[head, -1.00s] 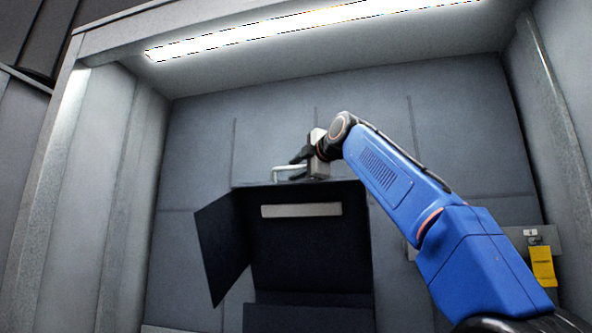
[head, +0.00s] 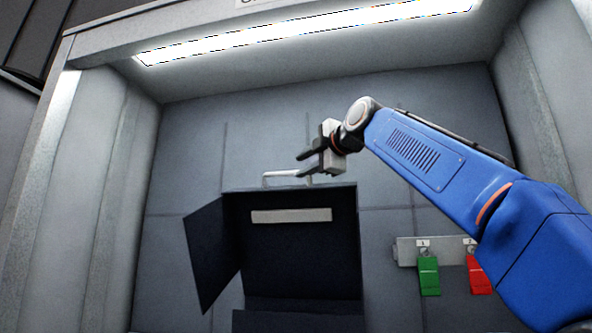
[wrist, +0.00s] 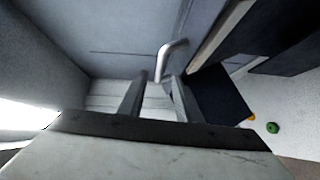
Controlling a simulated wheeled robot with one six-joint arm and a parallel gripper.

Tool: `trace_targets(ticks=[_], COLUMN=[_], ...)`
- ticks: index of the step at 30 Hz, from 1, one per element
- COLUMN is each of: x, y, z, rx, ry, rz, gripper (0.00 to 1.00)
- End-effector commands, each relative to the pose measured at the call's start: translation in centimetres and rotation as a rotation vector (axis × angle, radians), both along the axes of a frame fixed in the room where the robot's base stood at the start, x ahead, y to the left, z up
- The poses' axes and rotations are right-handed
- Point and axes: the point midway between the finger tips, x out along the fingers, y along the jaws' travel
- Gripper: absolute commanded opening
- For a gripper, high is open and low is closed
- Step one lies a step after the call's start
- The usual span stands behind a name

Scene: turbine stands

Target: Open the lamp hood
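A dark box (head: 300,260), which I take for the lamp hood, is on the back wall in the head view. Its front is open, a dark flap (head: 211,254) stands out at its left, and a pale strip (head: 291,215) shows inside. A thin metal handle (head: 280,175) sits at its top edge; its bent end also shows in the wrist view (wrist: 168,57). My gripper (head: 308,163) is above and right of the handle. In the wrist view its two fingers (wrist: 158,100) are apart with nothing between them; the handle lies beyond their tips.
A bright light strip (head: 305,33) runs along the bay's ceiling. A green tag (head: 429,276) and a red tag (head: 479,275) hang from a wall plate (head: 405,252) at the right, behind my arm. The wall left of the hood is clear.

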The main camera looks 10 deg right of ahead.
Motion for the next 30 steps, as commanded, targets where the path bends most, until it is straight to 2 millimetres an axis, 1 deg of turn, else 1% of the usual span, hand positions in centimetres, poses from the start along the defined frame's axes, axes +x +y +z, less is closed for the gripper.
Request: trace_targets(ticks=[1, 6, 13, 19, 30], x=[-1.0, -3.6, -6.3, -7.2, -7.2], y=[-0.5, -1.7, -3.0, -3.4, -3.4], z=[0.1, 0.3, 0.4, 0.4, 0.4], rx=[0.0, 0.001, 0.001, 0.001, 0.0], ry=[-0.001, 0.0, 0.0, 0.0, 0.0], rz=[-0.001, -0.002, -0.001, 0.0, 0.001], gripper=[0.31, 0.31, 0.31, 0.31, 0.31])
